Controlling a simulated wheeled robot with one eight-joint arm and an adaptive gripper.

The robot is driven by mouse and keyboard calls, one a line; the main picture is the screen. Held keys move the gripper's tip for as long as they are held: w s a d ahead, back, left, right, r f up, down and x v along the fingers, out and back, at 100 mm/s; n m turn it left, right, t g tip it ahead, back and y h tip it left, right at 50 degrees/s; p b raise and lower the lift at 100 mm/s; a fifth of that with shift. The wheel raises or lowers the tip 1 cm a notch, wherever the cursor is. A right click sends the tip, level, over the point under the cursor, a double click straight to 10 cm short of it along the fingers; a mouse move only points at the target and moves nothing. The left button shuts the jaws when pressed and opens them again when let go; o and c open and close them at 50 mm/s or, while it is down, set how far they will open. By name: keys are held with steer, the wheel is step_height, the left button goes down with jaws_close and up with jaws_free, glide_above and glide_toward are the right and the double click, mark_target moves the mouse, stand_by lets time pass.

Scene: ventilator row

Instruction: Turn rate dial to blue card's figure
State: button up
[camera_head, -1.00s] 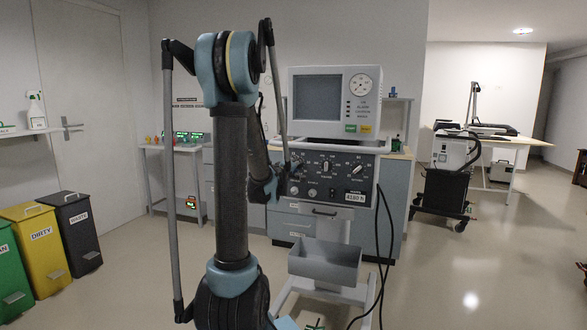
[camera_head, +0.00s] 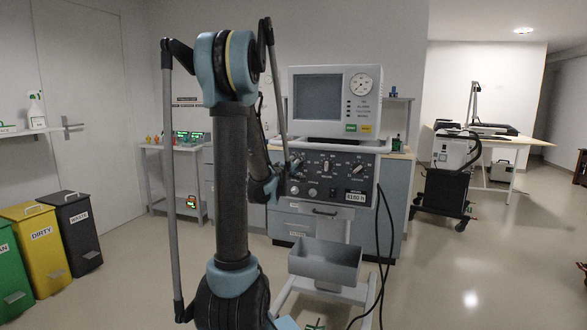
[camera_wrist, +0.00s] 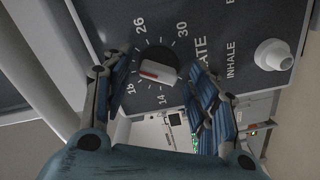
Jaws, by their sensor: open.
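The rate dial (camera_wrist: 158,72) is a dark round knob with a pale grip bar and a red mark, on a dark panel lettered RATE. In the head view my gripper is at the left of the ventilator's control panel (camera_head: 330,188), partly hidden by my arm. I cannot make out a blue card in either view.
Dark cables (camera_head: 383,240) hang at the right. Open floor lies at the right.

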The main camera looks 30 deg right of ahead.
steer(key=v, duration=1.1)
steer(key=shift+s+a, duration=0.2)
steer(key=shift+a, duration=0.05)
steer(key=shift+f, duration=0.1)
